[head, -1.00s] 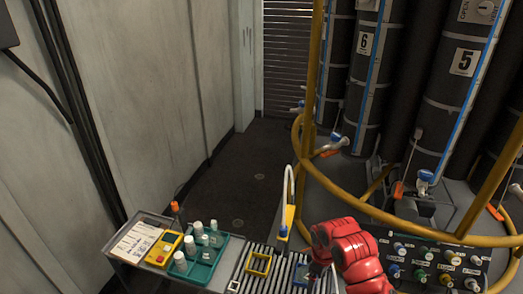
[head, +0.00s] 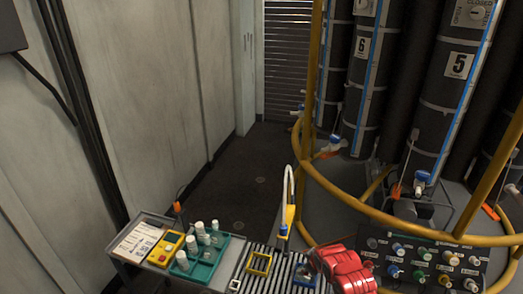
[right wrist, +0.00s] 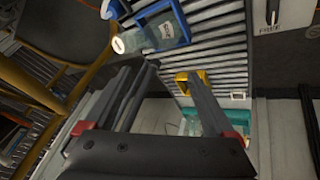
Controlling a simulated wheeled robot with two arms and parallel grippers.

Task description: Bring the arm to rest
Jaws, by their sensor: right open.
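My right arm, red, comes in at the bottom centre-right of the head view (head: 342,268), low beside the slatted rack. Its gripper in the right wrist view (right wrist: 170,72) is open, with two dark fingers apart and nothing between them. A blue holder (right wrist: 170,25) with a white-capped clear bottle (right wrist: 134,40) lies beyond the fingertips. A yellow frame (right wrist: 203,76) shows near the right fingertip. In the head view the blue holder (head: 304,274) is just left of the red arm. My left gripper is in neither view.
A teal tray (head: 203,262) with several white-capped bottles and a yellow box (head: 165,249) stand on the grey bench at left. Yellow rails (head: 405,235) and a knob panel (head: 425,262) bound the right. The dark floor behind the bench is clear.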

